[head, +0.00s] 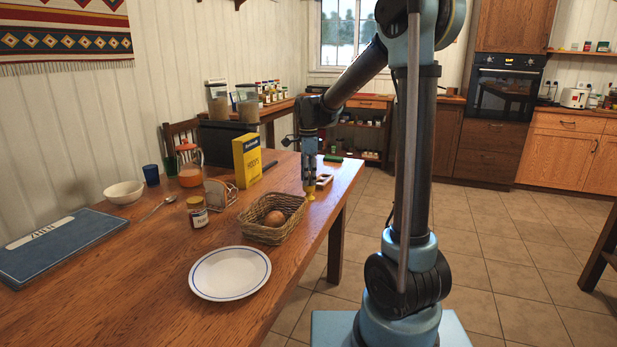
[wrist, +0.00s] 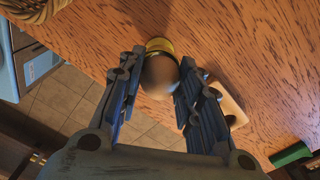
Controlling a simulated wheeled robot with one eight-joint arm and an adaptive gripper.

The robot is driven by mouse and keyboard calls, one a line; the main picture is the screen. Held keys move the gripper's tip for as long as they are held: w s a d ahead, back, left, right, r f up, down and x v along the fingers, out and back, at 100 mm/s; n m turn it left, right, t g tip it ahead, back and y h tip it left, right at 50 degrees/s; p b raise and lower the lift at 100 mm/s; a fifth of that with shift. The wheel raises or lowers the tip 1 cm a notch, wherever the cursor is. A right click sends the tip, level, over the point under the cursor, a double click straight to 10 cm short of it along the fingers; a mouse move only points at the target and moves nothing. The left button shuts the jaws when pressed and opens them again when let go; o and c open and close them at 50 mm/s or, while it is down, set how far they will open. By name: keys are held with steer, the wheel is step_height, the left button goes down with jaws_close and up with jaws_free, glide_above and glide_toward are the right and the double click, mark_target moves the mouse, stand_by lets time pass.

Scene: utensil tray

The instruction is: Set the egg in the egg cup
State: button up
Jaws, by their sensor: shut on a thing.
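My gripper (head: 310,187) is over the table's right edge, pointing down, with the yellow egg cup (head: 311,197) directly below it. In the wrist view my gripper (wrist: 162,68) is shut on a brown egg (wrist: 160,75), one finger on each side. The yellow rim of the egg cup (wrist: 160,45) shows just beyond the egg, partly hidden by it. I cannot tell whether the egg touches the cup or hangs just above it. The head view hides the held egg behind the fingers.
A wicker basket (head: 247,232) with another brown egg (head: 274,218) stands to the left. A wooden piece (head: 323,181) and a green object (head: 333,158) lie close behind the cup. A yellow box (head: 246,160) and a white plate (head: 230,273) are farther off. The table edge is near.

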steer(key=shift+f, duration=0.25)
steer(key=o, duration=0.8)
step_height(320, 180, up, 13)
steer(key=s+d+f+n, duration=0.2)
steer(key=s+d+n, duration=0.3)
steer(key=s+d, duration=0.4)
steer(key=s+d+f+n, duration=0.3)
steer(key=s+d+f, duration=0.1)
steer(key=s+f, duration=0.2)
steer(key=s+d+f+n+t, duration=0.1)
steer(key=s+d+f+n, duration=0.3)
steer(key=s, duration=0.5)
steer(key=s+d+f+n+t, duration=0.1)
steer(key=s+d+f+n, duration=0.3)
steer(key=s+f, duration=0.4)
steer(key=shift+d+f, duration=0.25)
steer(key=shift+d, duration=0.05)
